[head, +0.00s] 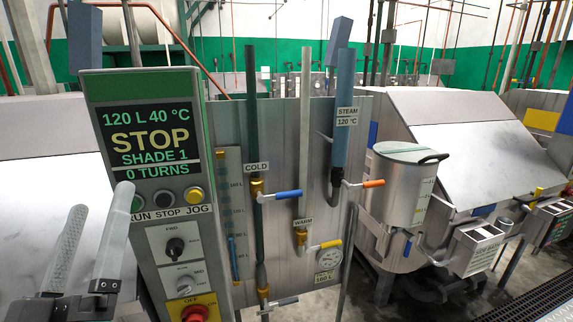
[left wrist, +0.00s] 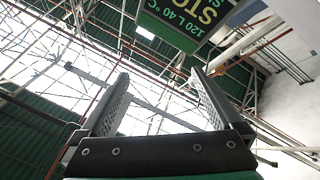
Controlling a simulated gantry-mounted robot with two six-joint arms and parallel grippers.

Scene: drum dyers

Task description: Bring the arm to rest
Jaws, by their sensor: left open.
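My left gripper (head: 90,236) is at the lower left of the head view, in front of the control panel's left side. Its two grey fingers stand apart and point upward, with nothing between them. In the left wrist view the open fingers (left wrist: 160,100) point up toward the roof. The control panel (head: 150,150) has a green frame and a display (head: 150,143) reading "120 L 40 °C STOP SHADE 1 0 TURNS". The right finger overlaps the panel's left edge near the green button (head: 137,203); contact cannot be told. My right gripper is in neither view.
Right of the panel are pipes with a blue-handled valve (head: 288,194), an orange-handled valve (head: 372,183) and a yellow-handled valve (head: 330,244). A lidded metal pot (head: 400,190) stands farther right, before a large steel drum machine (head: 465,130). Floor shows at the lower right.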

